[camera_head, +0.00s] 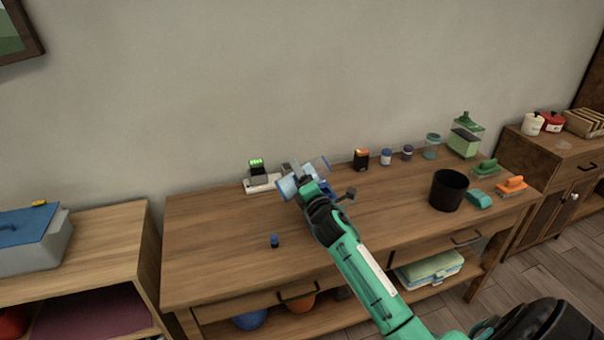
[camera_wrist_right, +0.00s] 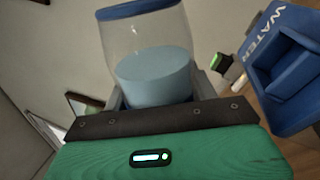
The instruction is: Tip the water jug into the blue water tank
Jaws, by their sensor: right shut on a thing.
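The water jug (camera_head: 289,187) is a clear vessel with light blue water and a blue rim. It is tilted, with its rim toward the upper right in the head view. My right gripper (camera_head: 305,187) is shut on it above the back of the workbench. The jug (camera_wrist_right: 150,70) fills the upper middle of the right wrist view, between the fingers, with water at the end nearest the gripper. The blue water tank (camera_wrist_right: 285,70), marked WATER, is at the right of that view, apart from the jug. In the head view the tank (camera_head: 324,187) is mostly hidden behind my gripper. My left gripper is out of view.
A white strip (camera_head: 262,184) with a green-lit device stands left of the jug. An orange-black box (camera_head: 361,158), small jars (camera_head: 386,157) and a black bin (camera_head: 449,189) stand to the right. A small blue item (camera_head: 275,240) lies at front. The workbench's left part (camera_head: 215,230) is clear.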

